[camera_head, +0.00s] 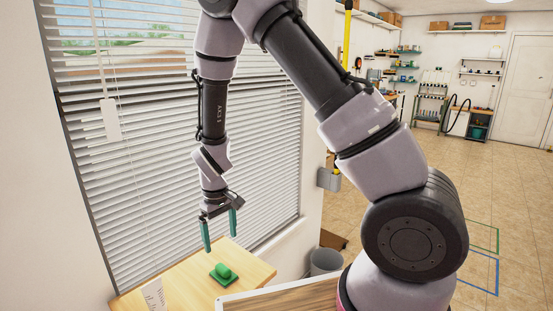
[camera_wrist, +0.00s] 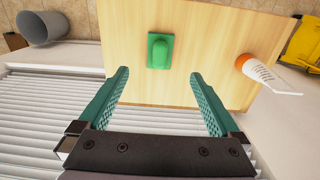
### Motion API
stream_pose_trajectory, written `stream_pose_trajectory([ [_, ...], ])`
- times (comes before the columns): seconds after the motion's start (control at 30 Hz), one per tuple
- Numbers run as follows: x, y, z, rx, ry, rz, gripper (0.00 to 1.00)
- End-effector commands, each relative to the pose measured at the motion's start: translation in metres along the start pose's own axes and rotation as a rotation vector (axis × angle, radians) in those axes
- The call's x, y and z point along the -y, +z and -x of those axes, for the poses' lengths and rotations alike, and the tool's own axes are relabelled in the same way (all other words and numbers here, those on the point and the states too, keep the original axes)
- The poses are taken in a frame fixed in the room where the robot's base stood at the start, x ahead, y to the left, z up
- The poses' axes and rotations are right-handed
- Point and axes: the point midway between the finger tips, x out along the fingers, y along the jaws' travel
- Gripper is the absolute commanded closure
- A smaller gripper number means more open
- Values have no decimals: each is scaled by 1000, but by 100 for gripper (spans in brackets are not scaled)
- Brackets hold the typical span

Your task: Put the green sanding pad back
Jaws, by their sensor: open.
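The green sanding pad (camera_head: 223,273) lies on the light wooden table (camera_head: 191,285) below the window. It has a flat base with a raised rounded grip on top. It also shows in the wrist view as a green block (camera_wrist: 160,50), ahead of my fingers and roughly centred between them. My gripper (camera_head: 219,233) is open and empty, with its two green fingers pointing down above the table. In the wrist view my gripper (camera_wrist: 162,92) has its fingers spread wide and apart from the pad.
Window blinds (camera_head: 180,130) hang right behind my gripper. An orange and white item with a paper tag (camera_wrist: 262,72) stands on the table. A grey bin (camera_head: 325,262) is on the floor beside it. The tabletop around the pad is clear.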

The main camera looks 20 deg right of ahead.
Motion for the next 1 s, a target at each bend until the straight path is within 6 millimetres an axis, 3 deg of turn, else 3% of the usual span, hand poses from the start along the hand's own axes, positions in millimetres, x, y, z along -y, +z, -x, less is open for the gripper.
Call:
stream_pose_trajectory([
  [0.07, -4, -2, 11, -13, -9, -20, 1],
  [0.17, -15, -4, 42, -50, -34, -78, 1],
  [0.3, -42, 0, 113, -134, -85, -211, 1],
  [0.47, -75, 24, 194, -236, -134, -368, 1],
  [0.7, -112, 88, 294, -396, -165, -585, 1],
  [0.9, -125, 155, 352, -530, -153, -755, 1],
  [1.0, -126, 184, 369, -585, -139, -825, 1],
])
